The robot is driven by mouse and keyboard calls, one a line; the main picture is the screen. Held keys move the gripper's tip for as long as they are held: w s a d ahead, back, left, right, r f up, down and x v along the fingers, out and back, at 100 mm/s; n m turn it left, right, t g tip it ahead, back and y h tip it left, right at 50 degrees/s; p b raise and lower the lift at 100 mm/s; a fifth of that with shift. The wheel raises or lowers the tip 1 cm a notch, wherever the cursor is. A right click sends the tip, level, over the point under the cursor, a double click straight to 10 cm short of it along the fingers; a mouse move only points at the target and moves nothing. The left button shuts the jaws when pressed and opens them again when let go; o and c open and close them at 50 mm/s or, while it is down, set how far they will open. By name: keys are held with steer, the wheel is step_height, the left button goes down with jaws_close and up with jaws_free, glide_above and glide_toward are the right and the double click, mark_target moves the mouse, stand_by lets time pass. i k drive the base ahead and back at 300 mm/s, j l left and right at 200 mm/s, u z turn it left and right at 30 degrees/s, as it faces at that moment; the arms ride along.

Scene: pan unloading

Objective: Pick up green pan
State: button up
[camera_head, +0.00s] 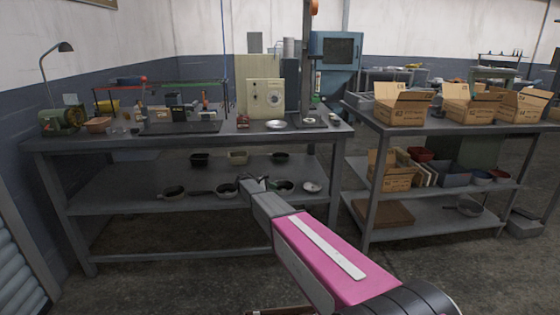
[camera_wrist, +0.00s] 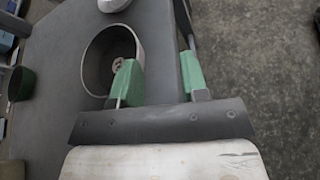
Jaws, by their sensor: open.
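My gripper (camera_head: 260,181) is open at the front edge of the middle shelf, and its green-padded fingers show in the wrist view (camera_wrist: 160,77). A round pan (camera_wrist: 97,65) with a grey inside stands just ahead of it, also in the head view (camera_head: 287,186). The left finger overlaps the pan's opening; the right finger is outside, past the shelf edge. A dark green pan (camera_wrist: 20,83) stands deeper on the shelf.
A white bowl (camera_head: 312,187) lies right of the pan. Dark pans (camera_head: 174,192) stand on the left, with more at the back (camera_head: 200,159). The worktop (camera_head: 90,141) is above the shelf (camera_head: 110,200). Cardboard boxes (camera_head: 403,108) stand on the right table.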

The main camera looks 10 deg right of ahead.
mark_target(278, 156)
steer(key=i, duration=1.5)
